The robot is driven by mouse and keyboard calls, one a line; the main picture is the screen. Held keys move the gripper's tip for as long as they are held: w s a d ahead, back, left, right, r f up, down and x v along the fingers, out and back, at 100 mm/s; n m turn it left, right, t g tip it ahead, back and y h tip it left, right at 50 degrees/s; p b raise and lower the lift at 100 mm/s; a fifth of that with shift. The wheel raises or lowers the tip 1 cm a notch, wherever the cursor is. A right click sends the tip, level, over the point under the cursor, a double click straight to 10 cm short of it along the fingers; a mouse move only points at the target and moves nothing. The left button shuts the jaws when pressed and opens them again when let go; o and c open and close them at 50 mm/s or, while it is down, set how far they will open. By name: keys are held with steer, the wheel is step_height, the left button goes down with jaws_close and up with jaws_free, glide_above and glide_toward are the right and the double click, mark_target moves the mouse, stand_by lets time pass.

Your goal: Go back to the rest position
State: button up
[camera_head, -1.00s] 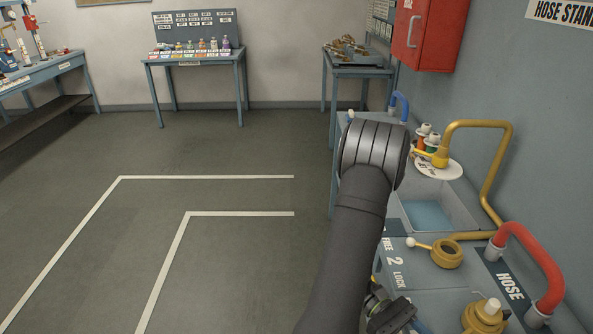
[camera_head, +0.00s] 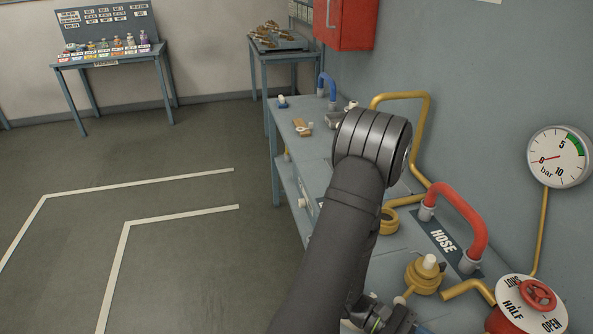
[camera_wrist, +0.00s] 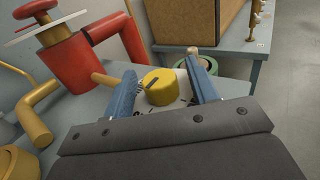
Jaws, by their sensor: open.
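My gripper (camera_wrist: 160,72) shows in the wrist view as two blue fingers, spread apart. A yellow knob (camera_wrist: 160,86) with a dark slot lies between them in the picture, with a gap on each side. A pale marked dial shows partly under the knob. I see nothing held. I cannot tell how far above the knob the fingers are. In the head view my dark arm rises from the bottom edge and bends above the bench; the fingers are hidden or out of frame.
The valve (camera_wrist: 60,62) stands close left of my gripper in the wrist view. A gauge (camera_head: 559,157) hangs on the wall. The left floor is clear.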

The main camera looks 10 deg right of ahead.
steer(key=shift+a+n+t+h, duration=0.2)
steer(key=shift+n+t+h, duration=0.2)
steer(key=shift+h, duration=0.1)
steer(key=v, duration=1.6)
steer(key=shift+w, duration=0.2)
steer(key=shift+s, duration=0.1)
steer(key=x, duration=1.4)
